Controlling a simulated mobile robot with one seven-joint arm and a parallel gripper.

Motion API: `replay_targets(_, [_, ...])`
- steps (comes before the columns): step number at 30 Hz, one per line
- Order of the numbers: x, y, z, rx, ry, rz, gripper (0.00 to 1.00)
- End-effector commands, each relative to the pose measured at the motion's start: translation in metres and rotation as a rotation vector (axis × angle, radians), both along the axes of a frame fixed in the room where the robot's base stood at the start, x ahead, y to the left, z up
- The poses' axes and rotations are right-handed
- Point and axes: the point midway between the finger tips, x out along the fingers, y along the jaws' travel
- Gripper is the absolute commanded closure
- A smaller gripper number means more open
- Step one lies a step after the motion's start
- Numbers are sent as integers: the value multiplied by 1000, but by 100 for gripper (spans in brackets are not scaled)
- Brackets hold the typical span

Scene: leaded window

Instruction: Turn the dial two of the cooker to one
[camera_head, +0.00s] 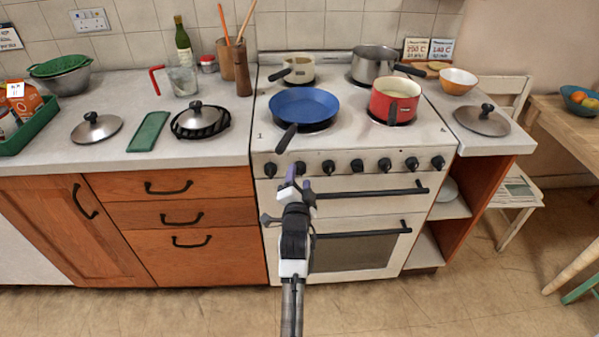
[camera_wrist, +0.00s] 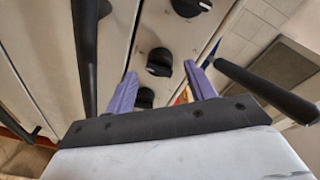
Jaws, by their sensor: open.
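The white cooker (camera_head: 345,185) has a row of several black dials along its front panel. The second dial from the left (camera_head: 300,168) is just beyond my gripper (camera_head: 298,178), which is raised in front of the left part of the row. The markings around the dials are too small to read. In the wrist view, my gripper's two purple fingers (camera_wrist: 162,88) stand apart with nothing held. One black dial (camera_wrist: 160,62) shows beyond the gap between them, and another dial (camera_wrist: 145,97) shows lower. A third dial (camera_wrist: 190,6) is at the top edge. I see no contact.
The blue frying pan's (camera_head: 304,104) black handle (camera_head: 287,138) reaches over the cooker's front edge, close above my gripper. A red saucepan (camera_head: 394,99) and other pots stand on the hob. The long oven handle (camera_head: 372,191) is below the dials. The floor in front is clear.

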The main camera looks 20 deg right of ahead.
Motion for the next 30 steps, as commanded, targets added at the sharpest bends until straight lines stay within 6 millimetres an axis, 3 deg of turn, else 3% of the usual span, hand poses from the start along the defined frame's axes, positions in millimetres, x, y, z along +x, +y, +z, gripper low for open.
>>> replay_targets(6, [16,-7,1,-1,-1,0,45])
replay_targets(15, [18,-8,0,-1,0,-1,45])
replay_targets(25, [18,-7,0,-1,-1,0,89])
replay_targets(30, [18,-7,0,-8,2,0,89])
